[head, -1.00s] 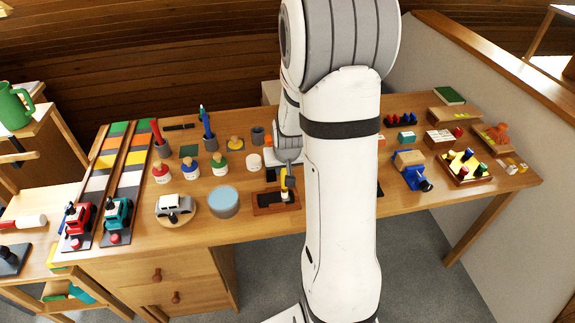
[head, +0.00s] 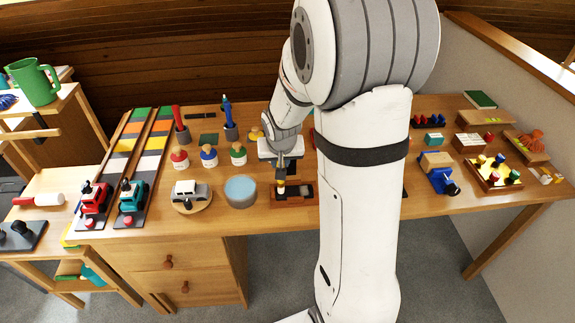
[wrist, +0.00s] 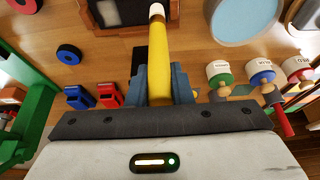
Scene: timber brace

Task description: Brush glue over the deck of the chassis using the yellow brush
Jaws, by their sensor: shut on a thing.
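My gripper (head: 281,172) is shut on the yellow brush (wrist: 158,50), which shows between the blue-grey fingers in the wrist view. The brush's pale tip points away from the gripper. In the head view the brush (head: 281,186) hangs over the left part of a brown wooden tray (head: 303,203). A dark piece, perhaps the chassis, lies in this tray; in the wrist view it shows as a dark block with a pale top (wrist: 120,12), cut off by the upper edge. I cannot tell whether the brush tip touches it.
A round pale-blue-topped tin (head: 241,191) and a grey toy car (head: 190,193) stand left of the tray. Pots with red, blue and green (head: 238,153) collars stand behind them. A blue toy vehicle (head: 438,174) and block trays are at right. My arm hides the bench's middle.

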